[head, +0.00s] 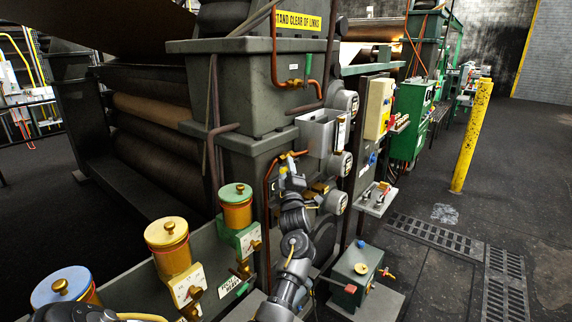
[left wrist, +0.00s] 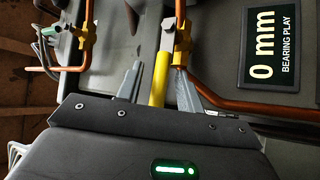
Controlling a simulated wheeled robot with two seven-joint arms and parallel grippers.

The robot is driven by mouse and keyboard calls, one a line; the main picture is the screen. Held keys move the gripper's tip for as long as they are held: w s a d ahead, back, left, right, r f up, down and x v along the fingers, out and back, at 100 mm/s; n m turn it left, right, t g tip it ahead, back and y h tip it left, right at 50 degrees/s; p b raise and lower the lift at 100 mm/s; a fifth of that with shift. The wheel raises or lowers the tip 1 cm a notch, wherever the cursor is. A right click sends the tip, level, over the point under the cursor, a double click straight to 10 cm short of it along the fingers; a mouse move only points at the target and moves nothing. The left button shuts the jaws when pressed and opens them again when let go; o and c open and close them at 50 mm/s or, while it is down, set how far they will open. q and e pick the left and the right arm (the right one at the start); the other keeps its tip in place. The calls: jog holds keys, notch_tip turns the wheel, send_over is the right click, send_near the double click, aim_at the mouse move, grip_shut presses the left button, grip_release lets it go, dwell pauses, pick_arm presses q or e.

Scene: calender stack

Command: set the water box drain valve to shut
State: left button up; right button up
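A valve with a yellow lever (left wrist: 160,78) sits on a copper pipe (left wrist: 180,10) in the left wrist view. The lever lies roughly in line with the pipe above it. No label naming it as the drain valve is readable. My left gripper (left wrist: 159,68) is open, one finger on each side of the lever, with gaps visible. In the head view my left gripper (head: 291,178) reaches up beside a copper pipe (head: 268,190), below an open grey metal box (head: 318,130) that may be the water box. The gripper hides most of the valve there. My right gripper is not in view.
A second brass valve (left wrist: 84,40) is left of the gripper. A "0 mm bearing play" plate (left wrist: 274,48) is at right. A yellow post (head: 472,135) stands on open floor.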

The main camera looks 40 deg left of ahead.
pick_arm(q)
jog(key=shift+w+a+r, duration=0.1)
jog(key=shift+w+a, duration=0.1)
jog(key=shift+a, duration=0.1)
jog(key=shift+c, duration=0.5)
grip_shut()
jog(key=shift+r, duration=0.1)
